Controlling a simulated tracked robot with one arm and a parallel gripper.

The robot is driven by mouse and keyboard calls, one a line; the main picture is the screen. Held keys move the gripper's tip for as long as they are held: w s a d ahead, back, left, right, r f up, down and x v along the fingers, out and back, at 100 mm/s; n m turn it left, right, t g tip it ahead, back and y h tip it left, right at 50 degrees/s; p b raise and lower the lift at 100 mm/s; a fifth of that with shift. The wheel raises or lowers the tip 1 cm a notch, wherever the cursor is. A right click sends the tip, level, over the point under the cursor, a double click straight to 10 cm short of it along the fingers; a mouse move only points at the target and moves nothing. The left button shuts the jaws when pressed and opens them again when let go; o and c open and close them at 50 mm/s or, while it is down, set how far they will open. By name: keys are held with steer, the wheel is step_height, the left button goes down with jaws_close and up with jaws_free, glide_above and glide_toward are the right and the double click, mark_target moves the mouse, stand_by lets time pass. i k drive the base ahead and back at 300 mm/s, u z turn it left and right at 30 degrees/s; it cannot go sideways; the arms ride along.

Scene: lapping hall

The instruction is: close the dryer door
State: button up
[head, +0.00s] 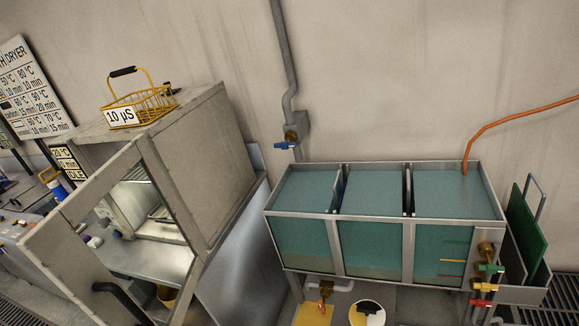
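The dryer (199,142) is a grey metal box at the left of the head view, tilted in the picture. Its door (88,190) stands open, swung out toward me from the dryer's front. The door is a pale frame around a large window, and the dryer's interior and a metal surface show through or past it. A black curved door handle (122,298) is near the bottom edge; the door's lowest part is cut off by the picture. My gripper is not in view.
A yellow wire basket (137,108) labelled 10 µS sits on the dryer. A three-compartment tank (340,217) of blue-green liquid stands to the right, with valves and a green board (526,228). A metal panel (245,255) stands between dryer and tank.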

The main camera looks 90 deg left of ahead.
mark_target(53, 245)
steer(key=u, duration=3.1)
steer(key=k, duration=0.8)
steer(key=i, duration=0.8)
steer(key=z, duration=0.05)
